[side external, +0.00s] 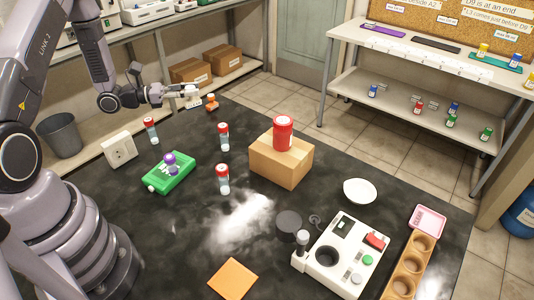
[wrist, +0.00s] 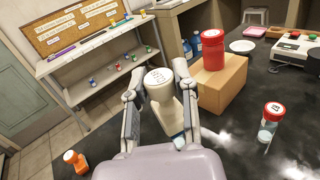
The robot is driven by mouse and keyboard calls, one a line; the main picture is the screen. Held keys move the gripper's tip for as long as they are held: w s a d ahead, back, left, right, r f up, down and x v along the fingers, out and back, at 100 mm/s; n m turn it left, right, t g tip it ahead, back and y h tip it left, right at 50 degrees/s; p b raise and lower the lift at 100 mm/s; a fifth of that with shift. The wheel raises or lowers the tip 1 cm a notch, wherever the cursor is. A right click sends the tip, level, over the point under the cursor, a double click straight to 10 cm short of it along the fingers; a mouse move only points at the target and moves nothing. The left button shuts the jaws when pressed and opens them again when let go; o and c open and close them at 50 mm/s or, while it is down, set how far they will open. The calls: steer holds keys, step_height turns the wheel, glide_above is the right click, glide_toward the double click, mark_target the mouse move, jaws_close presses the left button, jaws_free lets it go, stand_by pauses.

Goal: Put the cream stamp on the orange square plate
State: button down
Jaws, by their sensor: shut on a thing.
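In the side external view my gripper (side external: 188,90) is at the far left edge of the black table, and the stamp (side external: 193,102) shows small and partly hidden at the fingertips. I cannot tell whether its base touches the table. The orange square plate (side external: 233,279) lies flat and bare at the near edge, far from my gripper. It is not in the wrist view.
A red-lidded jar (side external: 283,133) stands on a cardboard box (side external: 281,160) mid-table. Several red-capped vials and a green case (side external: 170,172) stand left of it. A small orange object (side external: 212,103) is close to my gripper. A white device (side external: 342,255) is right of the plate.

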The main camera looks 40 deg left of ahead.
steer(key=s+d+m+g+h, duration=0.35)
steer(key=d+m+g, duration=0.2)
steer(key=d, duration=0.85)
steer(key=m+g+h, duration=0.2)
steer(key=m+g, duration=0.7)
steer(key=g, duration=0.6)
glide_above(233, 281)
step_height(233, 281, down, 13)
steer(key=shift+r, duration=0.15)
steer(key=shift+f, duration=2.05)
steer(key=c, duration=0.9)
jaws_free()
steer(key=shift+f, duration=0.15)
steer(key=shift+o, duration=0.2)
